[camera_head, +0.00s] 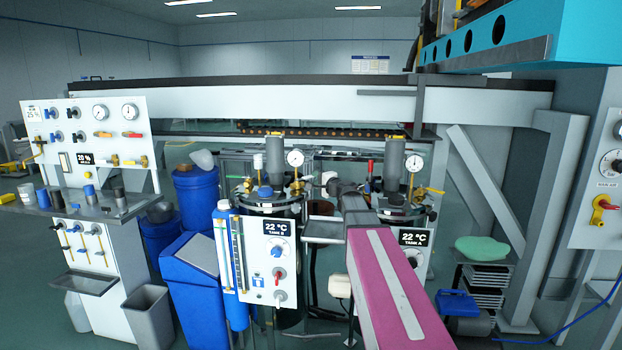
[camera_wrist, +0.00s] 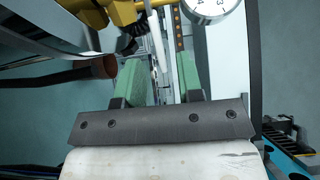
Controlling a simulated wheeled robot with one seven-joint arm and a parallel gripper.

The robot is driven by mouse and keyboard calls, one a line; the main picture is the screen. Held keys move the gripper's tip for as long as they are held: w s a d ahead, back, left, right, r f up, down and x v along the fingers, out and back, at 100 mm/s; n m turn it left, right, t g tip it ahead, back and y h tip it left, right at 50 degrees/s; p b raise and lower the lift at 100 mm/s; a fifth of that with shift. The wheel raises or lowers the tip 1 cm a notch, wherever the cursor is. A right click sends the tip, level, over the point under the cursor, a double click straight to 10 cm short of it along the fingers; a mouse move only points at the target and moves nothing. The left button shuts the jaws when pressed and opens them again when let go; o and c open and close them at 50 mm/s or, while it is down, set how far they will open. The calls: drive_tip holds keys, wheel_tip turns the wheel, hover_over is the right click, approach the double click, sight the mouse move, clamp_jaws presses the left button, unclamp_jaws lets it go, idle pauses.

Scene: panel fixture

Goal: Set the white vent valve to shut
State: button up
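Two tank panels show in the head view, TANK B (camera_head: 267,262) on the left and TANK A (camera_head: 414,255) on the right, partly behind my arm. A white knob (camera_head: 280,296) sits low on the TANK B panel, below a red one (camera_head: 279,275). I cannot tell which white part is the vent valve, or how it is set. In the wrist view, my gripper's green fingers (camera_wrist: 162,80) are apart with nothing held. In the head view my gripper is mostly hidden around the gap between the tanks.
Pressure gauges (camera_head: 295,158) and (camera_head: 415,162) rise above the tank lids. A gauge (camera_wrist: 208,8) and a yellow part (camera_wrist: 115,12) are near the fingers in the wrist view. A valve board (camera_head: 95,135) stands left; a blue bin (camera_head: 195,275) stands beside TANK B.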

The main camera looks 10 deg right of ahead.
sight(311, 177)
drive_tip(key=x, duration=0.4)
drive_tip(key=shift+w+a, duration=0.1)
drive_tip(key=shift+w, duration=0.05)
clamp_jaws()
drive_tip(key=shift+s+m+t+h, duration=0.55)
drive_tip(key=shift+m+h, duration=0.25)
drive_tip(key=shift+h, duration=0.4)
drive_tip(key=shift+s+d+m+t+h, duration=0.2)
drive_tip(key=shift+m+h, duration=0.25)
drive_tip(key=shift+h, duration=0.3)
drive_tip(key=shift+s+m+t+h, duration=0.1)
drive_tip(key=shift+s+m+h, duration=0.2)
drive_tip(key=shift+m+h, duration=0.35)
drive_tip(key=shift+s+d+m+t+h, duration=0.15)
drive_tip(key=shift+s+m+h, duration=0.15)
drive_tip(key=shift+h, duration=0.6)
unclamp_jaws()
